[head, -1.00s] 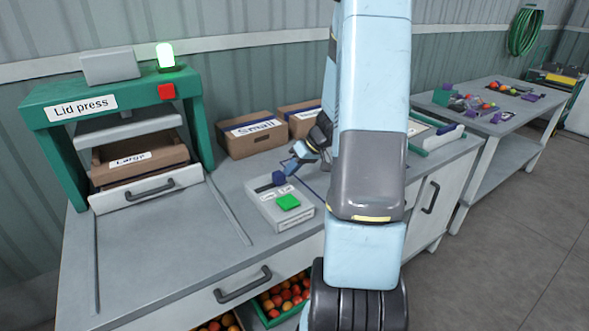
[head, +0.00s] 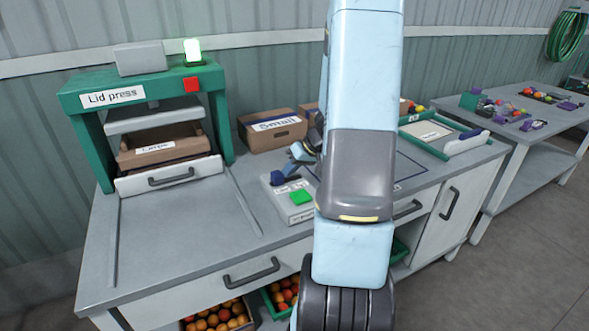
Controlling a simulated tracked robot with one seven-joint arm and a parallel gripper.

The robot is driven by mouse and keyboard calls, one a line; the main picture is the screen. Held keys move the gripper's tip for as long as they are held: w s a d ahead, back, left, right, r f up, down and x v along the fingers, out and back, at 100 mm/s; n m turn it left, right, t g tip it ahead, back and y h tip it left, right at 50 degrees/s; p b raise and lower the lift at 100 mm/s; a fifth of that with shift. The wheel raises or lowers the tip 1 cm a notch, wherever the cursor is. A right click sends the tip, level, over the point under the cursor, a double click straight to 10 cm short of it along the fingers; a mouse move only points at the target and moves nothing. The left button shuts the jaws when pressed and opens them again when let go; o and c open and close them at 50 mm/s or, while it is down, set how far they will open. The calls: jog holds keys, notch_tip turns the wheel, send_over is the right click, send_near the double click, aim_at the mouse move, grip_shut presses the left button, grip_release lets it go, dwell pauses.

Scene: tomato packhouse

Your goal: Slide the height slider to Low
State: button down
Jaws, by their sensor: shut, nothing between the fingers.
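The control box (head: 293,217) is a pale grey unit on the bench, with a green button (head: 301,198) on top. The height slider's purple-blue knob (head: 277,178) stands near the left end of the box's top, behind the button. Small lettering lies beside it, too small to read. My gripper (head: 288,167) is shut and empty, with its fingertips low, right beside the knob. I cannot tell whether they touch it. My arm hides part of the gripper and the area right of the box.
The green lid press (head: 75,103) stands at left, with a lamp (head: 192,50) lit green and a Large carton (head: 190,143) inside. A Small carton (head: 262,141) sits behind the box. A drawer handle (head: 252,273) and tomato crates are below. Bare bench lies left of the box.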

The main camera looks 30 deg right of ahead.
jog(key=shift+a, duration=0.2)
jog(key=shift+d, duration=0.1)
jog(key=shift+s+d, duration=0.1)
jog(key=shift+d, duration=0.25)
jog(key=d, duration=0.3)
jog(key=shift+s+d+r, duration=0.15)
jog(key=shift+s+d, duration=0.05)
jog(key=shift+d, duration=0.15)
jog(key=v, duration=0.9)
jog(key=shift+r, duration=0.25)
jog(key=shift+s, duration=0.1)
jog(key=s+a+r+g, duration=0.1)
jog(key=a+r, duration=0.6)
jog(key=a, duration=0.3)
jog(key=s+a+r+h, duration=0.2)
jog(key=s+a+r, duration=0.3)
jog(key=s+a, duration=0.3)
jog(key=s+a+r+t+h, duration=0.1)
jog(key=s+a+r+h, duration=0.2)
jog(key=s+a+r, duration=0.3)
jog(key=s+a, duration=0.2)
jog(key=a, duration=0.1)
jog(key=shift+s, duration=0.2)
